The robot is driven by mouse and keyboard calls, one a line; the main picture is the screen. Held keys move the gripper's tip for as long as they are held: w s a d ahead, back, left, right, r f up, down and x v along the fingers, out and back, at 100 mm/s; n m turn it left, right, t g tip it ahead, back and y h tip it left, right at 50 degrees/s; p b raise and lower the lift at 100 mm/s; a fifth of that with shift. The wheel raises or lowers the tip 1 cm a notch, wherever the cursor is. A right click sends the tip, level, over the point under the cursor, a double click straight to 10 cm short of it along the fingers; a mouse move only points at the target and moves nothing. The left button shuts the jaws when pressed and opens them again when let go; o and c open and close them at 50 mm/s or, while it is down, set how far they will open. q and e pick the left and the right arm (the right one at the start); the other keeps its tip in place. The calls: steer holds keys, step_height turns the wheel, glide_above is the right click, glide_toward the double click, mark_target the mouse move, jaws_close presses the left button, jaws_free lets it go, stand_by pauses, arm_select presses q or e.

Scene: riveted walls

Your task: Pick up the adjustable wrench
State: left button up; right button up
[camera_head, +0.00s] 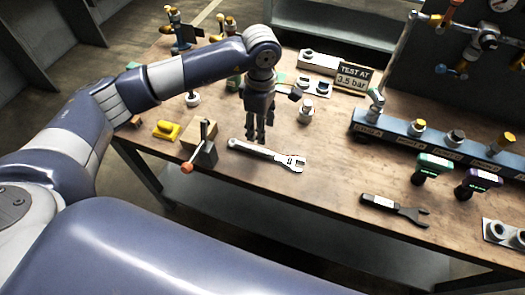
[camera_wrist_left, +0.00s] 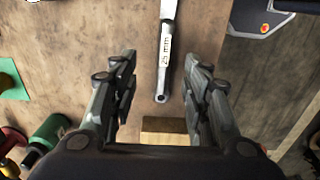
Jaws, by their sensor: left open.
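The silver adjustable wrench (camera_head: 292,163) lies flat on the wooden bench, its head to the right and its handle to the left. In the left wrist view its handle (camera_wrist_left: 166,50), labelled 25 mm, runs down from the top edge to a holed end between my fingers; the wrench head is out of that view. My left gripper (camera_head: 257,138) points down close to the handle on its far side in the head view. In the left wrist view the gripper (camera_wrist_left: 163,95) is open and empty, one finger on each side of the handle end. My right gripper is not in view.
A wooden block (camera_head: 202,134) and an orange-tipped lever (camera_head: 188,168) stand left of the handle end. A dark open-end wrench (camera_head: 397,208) lies to the right. A valve manifold (camera_head: 400,133) and a "TEST AT 3.5 bar" sign (camera_head: 354,76) stand behind. Bare bench lies right of the wrench head.

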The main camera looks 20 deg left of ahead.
mark_target(262, 150)
arm_select(q)
step_height(262, 150, down, 4)
steer(key=shift+s+r+p, duration=0.1)
steer(key=shift+r+p, duration=0.1)
steer(key=shift+p, duration=0.2)
steer(key=shift+s+d+f+p, duration=0.1)
steer(key=shift+d+f+p, duration=0.05)
steer(key=shift+f+p, duration=0.3)
steer(key=f, duration=0.1)
steer(key=f+p, duration=0.1)
steer(key=f, duration=0.2)
steer(key=shift+s+d+f+p, duration=0.15)
steer(key=shift+s+d+p, duration=0.1)
steer(key=shift+p, duration=0.15)
steer(key=shift+f, duration=0.2)
steer(key=shift+w, duration=0.1)
jaws_close()
